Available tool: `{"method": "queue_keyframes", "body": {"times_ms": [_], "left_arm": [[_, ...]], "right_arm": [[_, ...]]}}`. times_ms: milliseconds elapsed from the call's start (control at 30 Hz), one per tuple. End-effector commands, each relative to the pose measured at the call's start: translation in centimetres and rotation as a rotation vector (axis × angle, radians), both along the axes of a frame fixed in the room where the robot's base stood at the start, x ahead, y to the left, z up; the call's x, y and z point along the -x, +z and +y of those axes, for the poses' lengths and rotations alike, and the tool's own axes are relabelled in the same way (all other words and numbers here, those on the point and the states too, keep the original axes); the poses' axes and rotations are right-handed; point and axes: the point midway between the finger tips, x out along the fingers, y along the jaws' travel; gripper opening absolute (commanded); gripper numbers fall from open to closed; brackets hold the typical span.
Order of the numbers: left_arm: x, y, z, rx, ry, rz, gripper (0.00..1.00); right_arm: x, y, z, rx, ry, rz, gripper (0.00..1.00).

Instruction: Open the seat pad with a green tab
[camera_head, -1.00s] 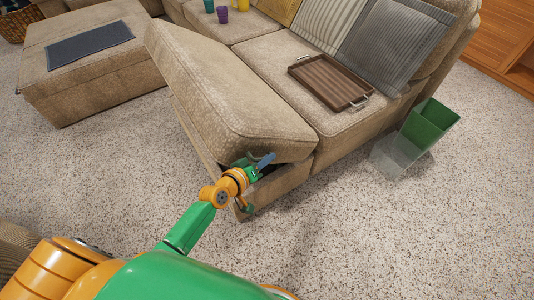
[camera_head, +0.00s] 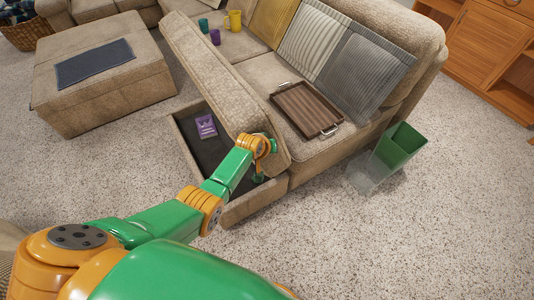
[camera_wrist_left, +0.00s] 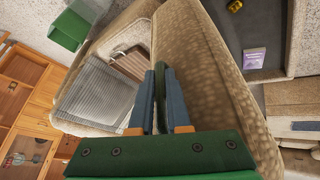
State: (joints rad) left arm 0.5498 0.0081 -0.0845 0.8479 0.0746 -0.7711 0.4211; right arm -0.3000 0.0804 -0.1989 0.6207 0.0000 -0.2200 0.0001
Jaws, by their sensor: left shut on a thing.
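The beige seat pad (camera_head: 225,80) at the near end of the sofa is tilted up steeply, its near edge raised off the seat base. My left gripper (camera_head: 270,147) is at the pad's raised front corner, partly hidden by its own wrist. In the left wrist view the blue fingers (camera_wrist_left: 160,98) are shut on a dark green tab (camera_wrist_left: 162,82) by the pad's edge. My right gripper is not in view.
A wooden tray (camera_head: 307,108) lies on the neighbouring seat, with striped cushions (camera_head: 316,40) behind. Cups and a yellow jug (camera_head: 234,20) stand farther back. A green bin (camera_head: 400,145) stands at the sofa's right end. An ottoman (camera_head: 100,95) is left; carpet between is clear.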

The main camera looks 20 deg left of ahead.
Motion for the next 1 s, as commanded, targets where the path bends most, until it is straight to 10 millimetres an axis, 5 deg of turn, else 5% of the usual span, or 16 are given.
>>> {"method": "queue_keyframes", "body": {"times_ms": [767,800,1000], "left_arm": [[-1.2,1.06,-0.62,-0.039,-0.001,0.051,0.0],[-1.2,1.06,-0.62,-0.039,-0.001,0.051,0.26],[-1.17,1.03,-0.61,-0.039,-0.001,0.052,0.27]], "right_arm": [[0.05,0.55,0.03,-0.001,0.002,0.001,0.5],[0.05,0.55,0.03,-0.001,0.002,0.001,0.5],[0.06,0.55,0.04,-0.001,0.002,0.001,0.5]]}}
